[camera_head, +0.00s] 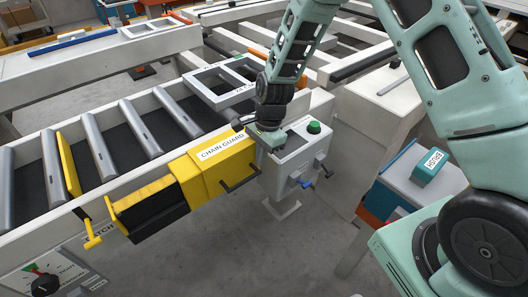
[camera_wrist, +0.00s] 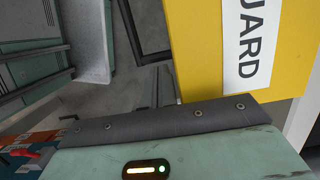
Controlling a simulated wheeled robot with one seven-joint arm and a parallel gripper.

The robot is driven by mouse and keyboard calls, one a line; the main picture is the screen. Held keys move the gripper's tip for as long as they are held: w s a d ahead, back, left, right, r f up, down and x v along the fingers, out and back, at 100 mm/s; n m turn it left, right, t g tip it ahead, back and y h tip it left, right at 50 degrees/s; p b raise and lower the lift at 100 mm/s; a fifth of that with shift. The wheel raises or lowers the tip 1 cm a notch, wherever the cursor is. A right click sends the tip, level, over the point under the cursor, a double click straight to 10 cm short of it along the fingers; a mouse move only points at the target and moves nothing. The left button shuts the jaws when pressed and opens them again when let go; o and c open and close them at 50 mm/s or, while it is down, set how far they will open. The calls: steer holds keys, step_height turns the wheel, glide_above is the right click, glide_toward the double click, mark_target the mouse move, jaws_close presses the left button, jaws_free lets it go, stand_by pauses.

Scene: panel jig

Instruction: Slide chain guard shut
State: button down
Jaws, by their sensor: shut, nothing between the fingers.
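The yellow chain guard (camera_head: 202,168) sits on the front rail of the roller conveyor, with its label on top. To its left a dark opening (camera_head: 152,212) shows beside a ribbed yellow section (camera_head: 143,192). A black handle (camera_head: 240,178) sticks out from the guard's front right. My gripper (camera_head: 268,140) is shut and empty, just right of the guard's right end, by the grey button box. The wrist view shows the guard (camera_wrist: 205,60) close up with part of its label, and the black handle (camera_wrist: 147,38). The fingertips are hard to make out.
The grey button box (camera_head: 293,160) with a green button stands right of the guard. A yellow lever (camera_head: 92,236) and a dial panel (camera_head: 50,278) are at lower left. A teal PUSH block (camera_head: 428,168) is at right. Open floor lies in front.

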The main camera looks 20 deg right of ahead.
steer(key=s+a+p, duration=0.1)
steer(key=s+a, duration=0.1)
steer(key=a, duration=0.5)
steer(key=s+a+p, duration=0.2)
steer(key=a, duration=0.5)
steer(key=s+a+p, duration=0.2)
steer(key=a, duration=0.4)
steer(key=shift+s+a+r, duration=0.1)
steer(key=shift+s+a, duration=0.3)
steer(key=shift+s+a+p, duration=0.25)
steer(key=shift+a+p, duration=0.1)
steer(key=shift+a, duration=0.35)
steer(key=d, duration=0.1)
steer(key=w+d+r+p, duration=0.1)
steer(key=d+r, duration=0.1)
steer(key=d, duration=0.1)
steer(key=shift+w+r+p, duration=0.1)
steer(key=shift+w+p, duration=0.2)
steer(key=shift+p, duration=0.1)
steer(key=v, duration=0.9)
steer(key=shift+b, duration=0.4)
